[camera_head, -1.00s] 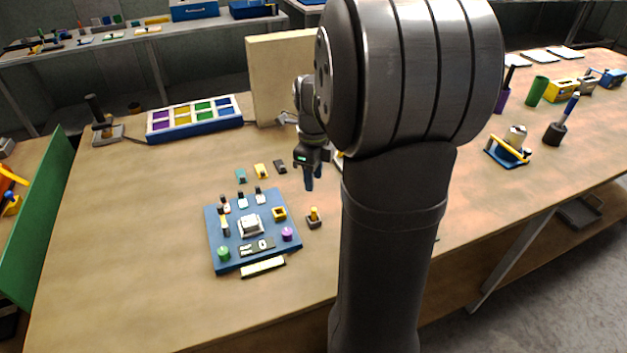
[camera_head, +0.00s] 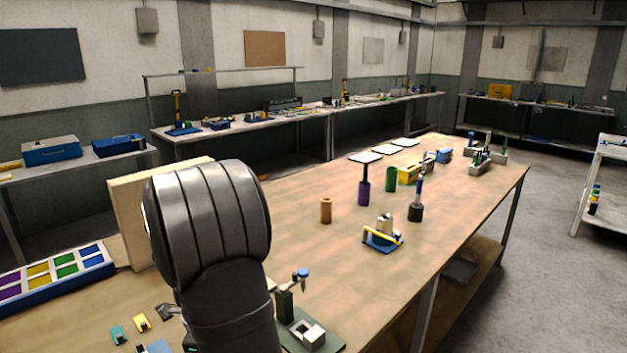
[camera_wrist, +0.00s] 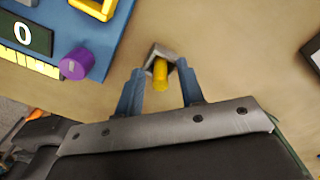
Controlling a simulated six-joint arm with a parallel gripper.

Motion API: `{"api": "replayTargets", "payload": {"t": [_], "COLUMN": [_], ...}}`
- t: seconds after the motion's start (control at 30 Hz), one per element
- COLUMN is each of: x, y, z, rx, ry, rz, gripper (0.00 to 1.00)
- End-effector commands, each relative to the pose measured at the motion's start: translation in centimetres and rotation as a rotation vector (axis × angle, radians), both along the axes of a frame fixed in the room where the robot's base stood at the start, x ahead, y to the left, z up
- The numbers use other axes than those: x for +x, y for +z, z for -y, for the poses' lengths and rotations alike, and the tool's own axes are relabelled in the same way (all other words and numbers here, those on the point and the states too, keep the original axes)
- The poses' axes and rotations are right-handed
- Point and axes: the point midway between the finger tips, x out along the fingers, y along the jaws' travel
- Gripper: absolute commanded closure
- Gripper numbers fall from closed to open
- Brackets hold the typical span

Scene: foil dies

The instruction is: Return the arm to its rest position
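My arm (camera_head: 215,235) stands bent in the foreground of the head view. My gripper's fingers are hidden or out of frame there. In the wrist view my gripper (camera_wrist: 159,88) is open, with two blue fingers apart and nothing clasped. Past the fingertips, a small grey block with a yellow peg (camera_wrist: 160,69) appears on the table, between the fingers in the picture. The fingers look apart from it. The blue board (camera_wrist: 98,30) with a purple knob (camera_wrist: 77,63) lies at the upper left of the wrist view.
In the head view, a green-based fixture (camera_head: 312,336) stands just right of my arm. A beige panel (camera_head: 128,215) and a tray with coloured compartments (camera_head: 62,290) are at left. A brown cylinder (camera_head: 326,210), purple holder (camera_head: 364,193) and blue-based fixture (camera_head: 383,240) stand farther right.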

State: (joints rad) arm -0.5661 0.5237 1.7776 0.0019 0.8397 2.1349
Motion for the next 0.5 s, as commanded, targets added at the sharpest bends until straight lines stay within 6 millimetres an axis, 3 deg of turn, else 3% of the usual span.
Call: {"api": "replayTargets", "payload": {"t": [0.2, 0.5], "x": [0.1, 0.0], "y": [3.0, 4.1], "z": [0.0, 0.0], "rx": [0.002, 0.000], "ry": [0.000, 0.000], "rz": [0.003, 0.001], "gripper": [0.65, 0.65]}}
